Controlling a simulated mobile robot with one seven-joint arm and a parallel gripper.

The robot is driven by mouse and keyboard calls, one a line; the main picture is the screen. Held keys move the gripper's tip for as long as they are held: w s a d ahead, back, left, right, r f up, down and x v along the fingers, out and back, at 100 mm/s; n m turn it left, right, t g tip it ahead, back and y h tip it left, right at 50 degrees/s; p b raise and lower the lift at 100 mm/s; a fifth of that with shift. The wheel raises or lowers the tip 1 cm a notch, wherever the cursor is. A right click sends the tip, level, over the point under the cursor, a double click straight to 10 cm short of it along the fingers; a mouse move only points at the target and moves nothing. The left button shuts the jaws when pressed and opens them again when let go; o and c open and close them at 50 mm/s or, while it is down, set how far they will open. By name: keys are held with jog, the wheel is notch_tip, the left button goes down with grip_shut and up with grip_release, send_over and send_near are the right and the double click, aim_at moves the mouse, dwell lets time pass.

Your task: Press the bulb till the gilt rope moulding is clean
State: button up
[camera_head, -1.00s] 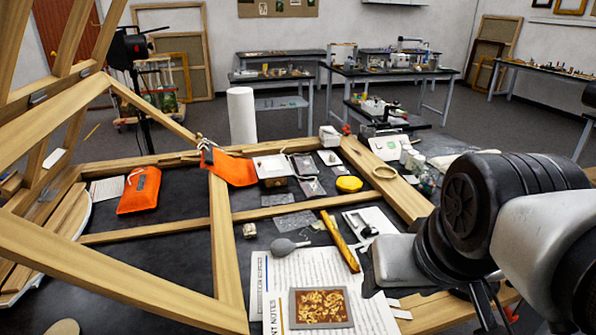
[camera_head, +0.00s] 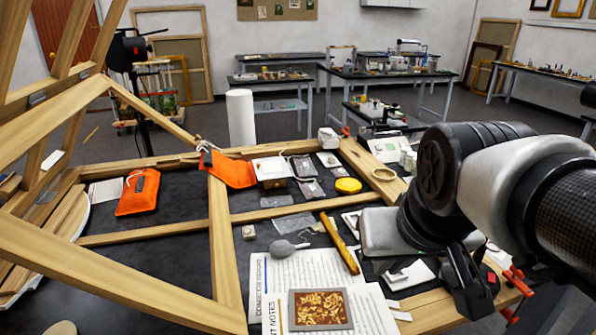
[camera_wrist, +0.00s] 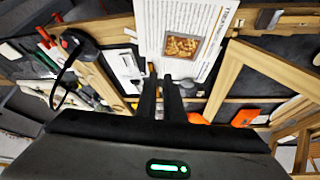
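The grey rubber bulb (camera_head: 285,249) lies on its side on the paper sheets, its thin nozzle pointing right. The gilt fragment (camera_head: 320,309) lies flat on the sheets in front of it, with a gold pattern in a dark brown frame. The fragment also shows in the wrist view (camera_wrist: 182,46). My gripper (camera_wrist: 161,78) is empty, with a narrow gap between its two dark fingers. It is apart from the bulb, to its right in the head view.
Wooden frame bars (camera_head: 227,250) cross the dark table and rise at the left.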

jog(key=shift+n, duration=0.5)
jog(key=w+a, duration=0.1)
jog(key=w, duration=0.3)
jog(key=w+a+f+b, duration=0.1)
jog(key=w, duration=0.3)
jog(key=w+a, duration=0.1)
jog(key=w, duration=0.2)
jog(key=shift+w+a+f+b, duration=0.35)
jog(key=shift+w+b, duration=0.05)
grip_shut()
jog(key=w+a+f+n+y+b, duration=0.1)
jog(key=w+a+f, duration=0.5)
jog(key=w, duration=0.4)
jog(key=w+a+f+y+b, duration=0.1)
jog(key=w+a+f+b, duration=0.1)
jog(key=w+a+f, duration=0.5)
jog(key=w, duration=0.4)
jog(key=shift+a+f+n+t, duration=0.15)
jog(key=shift+n+t, duration=0.15)
jog(key=shift+n, duration=0.1)
send_over(282, 246)
jog(key=f, duration=0.8)
jog(key=shift+w+a+b, duration=0.1)
jog(key=shift+w+b, duration=0.1)
jog(key=shift+b, duration=0.1)
notch_tip(282, 246, down, 2)
jog(key=shift+f, duration=0.25)
jog(key=shift+s+f, duration=0.15)
jog(key=shift+f, duration=0.7)
